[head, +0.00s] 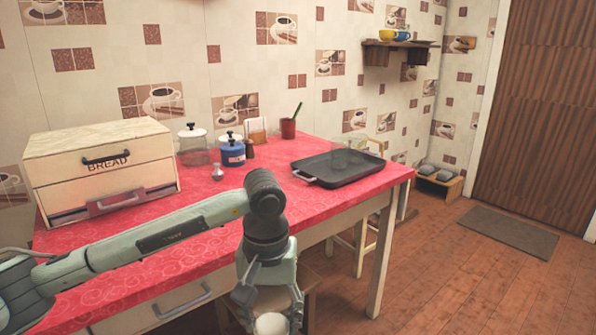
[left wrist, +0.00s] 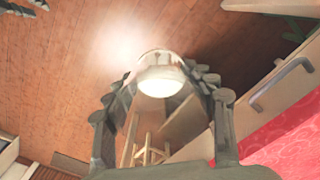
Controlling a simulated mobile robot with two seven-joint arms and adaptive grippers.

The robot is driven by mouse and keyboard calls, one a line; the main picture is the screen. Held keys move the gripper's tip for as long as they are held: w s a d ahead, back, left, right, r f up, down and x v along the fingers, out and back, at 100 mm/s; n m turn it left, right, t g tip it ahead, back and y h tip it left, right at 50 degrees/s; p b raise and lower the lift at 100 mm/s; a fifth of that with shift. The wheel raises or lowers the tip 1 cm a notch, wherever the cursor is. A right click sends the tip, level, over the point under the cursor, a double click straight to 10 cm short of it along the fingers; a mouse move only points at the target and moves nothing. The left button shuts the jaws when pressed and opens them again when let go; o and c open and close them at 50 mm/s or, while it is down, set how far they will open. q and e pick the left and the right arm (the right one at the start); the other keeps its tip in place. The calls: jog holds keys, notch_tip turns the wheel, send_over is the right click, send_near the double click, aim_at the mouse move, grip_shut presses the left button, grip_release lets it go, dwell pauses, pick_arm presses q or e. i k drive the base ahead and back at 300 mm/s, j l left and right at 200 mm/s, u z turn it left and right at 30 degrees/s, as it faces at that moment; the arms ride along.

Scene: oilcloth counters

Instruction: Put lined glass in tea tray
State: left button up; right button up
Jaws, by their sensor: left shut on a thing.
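My left gripper (head: 268,318) hangs in front of the table's front edge, below the tabletop. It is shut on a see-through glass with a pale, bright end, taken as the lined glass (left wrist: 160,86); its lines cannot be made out. The fingers stand on both sides of the glass in the left wrist view (left wrist: 162,100). The tea tray (head: 318,175) is dark with raised rims and grey handles. It lies at the right end of the red table, to the right of and beyond the gripper.
The red-covered table (head: 240,180) holds a bread box (head: 105,175) at left, and jars, a blue canister (head: 231,152), a shaker and a red cup (head: 288,128) at the back. A stool stands under the table. The cloth before the tray is bare.

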aim_at(322, 175)
jog(key=i+l+u, duration=0.2)
jog(key=l+u, duration=0.15)
jog(key=l, duration=0.2)
jog(key=i+l+u, duration=0.3)
jog(key=l, duration=0.45)
jog(key=l+u, duration=0.1)
jog(key=l, duration=0.4)
jog(key=i+l, duration=0.1)
jog(key=l, duration=0.4)
jog(key=i+l, duration=0.15)
jog(key=l, duration=0.3)
jog(key=i+l, duration=0.1)
jog(key=l, duration=0.4)
jog(key=i+l+u, duration=0.1)
jog(key=l, duration=0.35)
